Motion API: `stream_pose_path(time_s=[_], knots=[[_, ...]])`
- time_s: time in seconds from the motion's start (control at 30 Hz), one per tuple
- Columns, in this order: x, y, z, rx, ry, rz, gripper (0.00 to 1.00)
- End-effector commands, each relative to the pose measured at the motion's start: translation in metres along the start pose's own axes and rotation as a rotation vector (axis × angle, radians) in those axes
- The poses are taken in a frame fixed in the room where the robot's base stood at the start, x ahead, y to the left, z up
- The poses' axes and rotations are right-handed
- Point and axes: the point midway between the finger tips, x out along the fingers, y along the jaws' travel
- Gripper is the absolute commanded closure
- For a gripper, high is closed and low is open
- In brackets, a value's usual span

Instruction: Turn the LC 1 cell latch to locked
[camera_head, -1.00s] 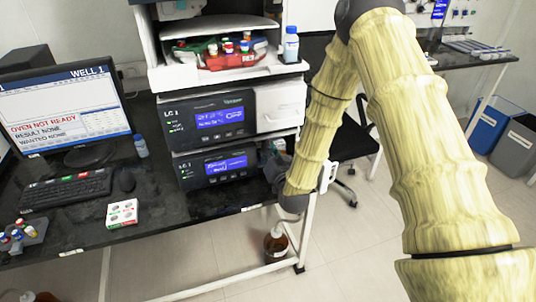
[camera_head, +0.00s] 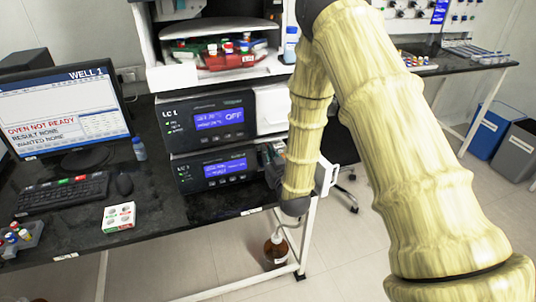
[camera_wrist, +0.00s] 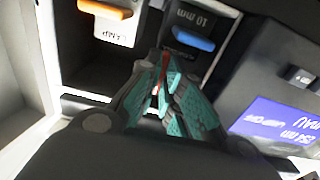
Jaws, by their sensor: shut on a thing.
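The LC 1 stack (camera_head: 207,118) stands on the black bench in the head view. My gripper (camera_head: 271,160) is at the right end of its lower module (camera_head: 212,171), partly hidden by my arm. In the wrist view, the teal fingers of my gripper (camera_wrist: 165,88) are closed together inside a dark bay. A narrow red-orange piece (camera_wrist: 163,66) shows between the fingers, seemingly the cell latch; most of it is hidden, so its turn position cannot be read. A cell marked 10 mm with a blue handle (camera_wrist: 193,39) is just above the fingertips.
An orange-handled part marked LAMP (camera_wrist: 106,15) is at upper left of the bay. The module's lit display (camera_wrist: 275,125) lies right of the fingers. The monitor (camera_head: 66,108) reads OVEN NOT READY. A brown bottle (camera_head: 276,250) stands below the bench edge.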

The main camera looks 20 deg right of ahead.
Motion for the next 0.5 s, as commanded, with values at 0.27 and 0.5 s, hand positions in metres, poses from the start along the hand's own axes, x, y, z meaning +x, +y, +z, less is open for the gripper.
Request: stream_pose_path(time_s=[0.27, 0.5], knots=[[-0.0016, 0.0006, 0.0027, -0.002, -0.006, 0.001, 1.0], [-0.0008, 0.0, 0.0018, -0.001, -0.004, 0.0, 0.71]])
